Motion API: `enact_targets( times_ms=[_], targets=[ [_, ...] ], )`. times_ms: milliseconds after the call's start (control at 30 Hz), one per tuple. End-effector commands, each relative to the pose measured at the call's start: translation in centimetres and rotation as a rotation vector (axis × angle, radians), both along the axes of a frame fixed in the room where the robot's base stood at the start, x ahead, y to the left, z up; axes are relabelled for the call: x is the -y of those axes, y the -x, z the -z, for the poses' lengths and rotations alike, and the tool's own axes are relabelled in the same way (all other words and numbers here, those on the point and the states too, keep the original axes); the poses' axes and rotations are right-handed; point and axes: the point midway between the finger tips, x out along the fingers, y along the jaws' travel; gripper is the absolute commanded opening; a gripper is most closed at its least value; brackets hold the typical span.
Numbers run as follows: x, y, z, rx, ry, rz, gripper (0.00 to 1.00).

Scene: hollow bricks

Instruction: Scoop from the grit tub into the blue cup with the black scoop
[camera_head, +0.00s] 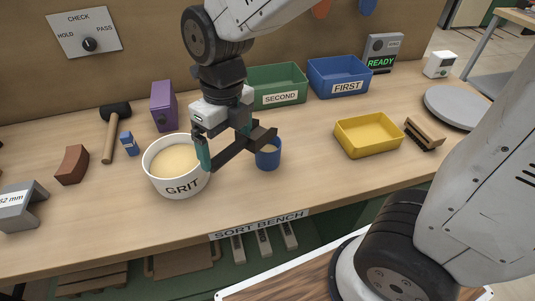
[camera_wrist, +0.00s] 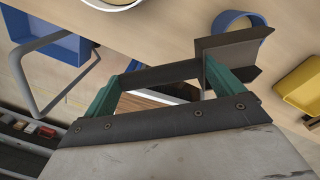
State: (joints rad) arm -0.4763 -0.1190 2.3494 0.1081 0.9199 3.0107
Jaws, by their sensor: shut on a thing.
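The grit tub (camera_head: 180,187) is a round white tub, labelled GRIT, with pale grit (camera_head: 174,158) inside. The blue cup (camera_head: 268,159) stands upright to its right; its rim also shows in the wrist view (camera_wrist: 262,24). My gripper (camera_head: 225,149) is shut on the black scoop (camera_head: 263,136), with the handle running across between the green fingers in the wrist view (camera_wrist: 160,75). The scoop's head is over or just in front of the cup and overlaps its rim in both views. I cannot tell whether it touches the cup or holds grit.
A yellow tray (camera_head: 369,148) and a wooden brush (camera_head: 424,133) lie right of the cup. Green (camera_head: 277,102) and blue (camera_head: 338,91) bins stand behind. The bench's front strip is clear.

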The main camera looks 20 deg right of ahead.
Motion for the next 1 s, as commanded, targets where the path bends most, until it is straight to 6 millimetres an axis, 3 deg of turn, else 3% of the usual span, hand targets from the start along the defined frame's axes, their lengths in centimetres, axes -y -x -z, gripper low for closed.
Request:
enact_targets(
  times_ms=[267, 700, 1000],
  targets=[
    [0.0, 0.0, -0.2, 0.0, -0.001, 0.0, 0.6],
    [0.1, -0.1, -4.3, 0.001, -0.007, -0.004, 0.6],
    [0.1, -0.1, -5.0, -0.003, -0.008, -0.005, 0.6]
  ],
)
